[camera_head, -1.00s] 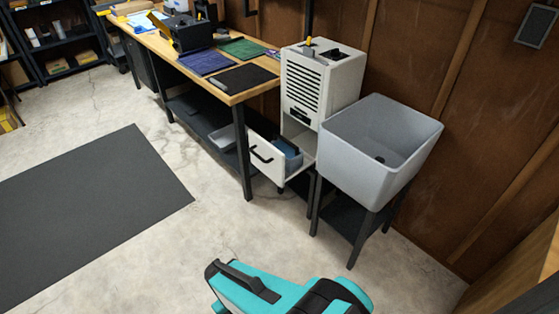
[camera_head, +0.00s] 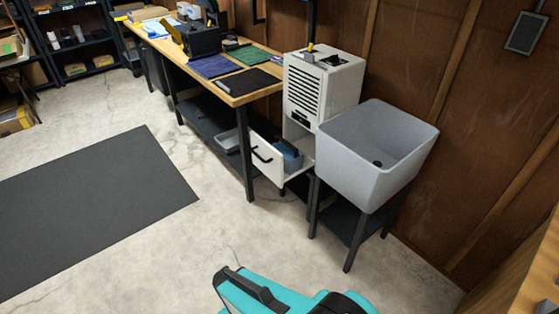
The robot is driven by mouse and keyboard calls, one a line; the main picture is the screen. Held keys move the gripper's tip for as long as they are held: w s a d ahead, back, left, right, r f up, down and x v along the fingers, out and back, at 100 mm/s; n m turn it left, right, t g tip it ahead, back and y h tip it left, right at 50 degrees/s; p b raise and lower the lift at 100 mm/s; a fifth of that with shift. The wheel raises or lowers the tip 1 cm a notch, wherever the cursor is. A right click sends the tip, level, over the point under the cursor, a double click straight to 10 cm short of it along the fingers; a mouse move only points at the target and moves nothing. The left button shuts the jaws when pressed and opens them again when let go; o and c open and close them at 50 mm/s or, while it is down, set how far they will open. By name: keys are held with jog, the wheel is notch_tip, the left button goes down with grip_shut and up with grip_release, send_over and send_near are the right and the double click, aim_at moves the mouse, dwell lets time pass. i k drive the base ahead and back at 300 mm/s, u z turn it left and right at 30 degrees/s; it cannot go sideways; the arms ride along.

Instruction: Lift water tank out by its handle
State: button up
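A white dehumidifier (camera_head: 318,85) with a dark slatted grille stands between the workbench and the grey sink. A blue-grey water tank (camera_head: 291,158) sits in the open drawer, partly hidden by the drawer front. I cannot make out a handle on the tank itself. My gripper is not in view; only a teal and black part of my own body shows at the bottom edge, well apart from the drawer.
A grey utility sink (camera_head: 370,165) on dark legs stands close to the drawer's right. The wooden workbench (camera_head: 240,97) with a dark leg (camera_head: 246,150) is close on the left. Open concrete floor (camera_head: 190,245) and a dark mat (camera_head: 90,210) lie in front.

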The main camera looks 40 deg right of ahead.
aim_at(292, 157)
jog(key=z, duration=0.15)
jog(key=i, duration=0.95)
jog(key=u, duration=0.1)
